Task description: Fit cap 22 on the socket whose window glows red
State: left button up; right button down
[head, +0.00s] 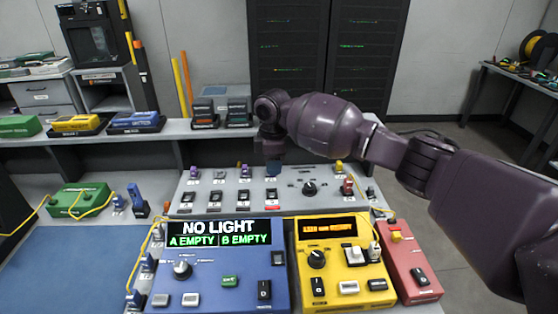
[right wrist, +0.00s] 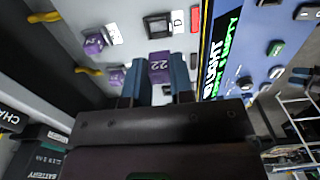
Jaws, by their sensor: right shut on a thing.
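My right gripper (head: 273,168) reaches down over the far half of the grey panel. In the right wrist view its two blue fingers (right wrist: 157,80) are shut on the purple cap 22 (right wrist: 159,68), whose number faces the camera. The head view hides this cap behind the gripper. In the right wrist view a black-framed socket (right wrist: 158,25) stands beside a card marked D, and a red rectangle (right wrist: 195,18) shows beyond that card. I cannot tell how high the cap is held. My left gripper is not in view.
Other purple caps (head: 245,171) stand along the panel's back row; one also shows in the right wrist view (right wrist: 95,43). A blue box (head: 215,265) reading NO LIGHT and a yellow box (head: 345,265) stand in front. A black knob (head: 309,188) is to the right.

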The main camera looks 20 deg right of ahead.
jog(key=shift+w+d, duration=0.1)
jog(key=shift+w+a+f, duration=0.1)
jog(key=shift+a+f, duration=0.15)
jog(key=shift+f, duration=0.1)
jog(key=shift+f+b, duration=0.85)
jog(key=shift+f, duration=0.1)
notch_tip(320, 180, down, 2)
jog(key=shift+d+b, duration=0.1)
jog(key=shift+b, duration=0.5)
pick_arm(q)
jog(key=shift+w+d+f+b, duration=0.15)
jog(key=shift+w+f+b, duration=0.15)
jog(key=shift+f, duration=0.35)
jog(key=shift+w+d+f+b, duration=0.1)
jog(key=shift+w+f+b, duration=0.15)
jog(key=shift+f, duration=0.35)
pick_arm(e)
jog(key=shift+f, duration=0.9)
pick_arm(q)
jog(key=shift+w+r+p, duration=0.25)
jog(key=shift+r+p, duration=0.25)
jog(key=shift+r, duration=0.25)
pick_arm(e)
jog(key=shift+r, duration=0.1)
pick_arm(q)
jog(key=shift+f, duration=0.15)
pick_arm(e)
jog(key=shift+f, duration=0.55)
jog(key=c, duration=0.9)
grip_release()
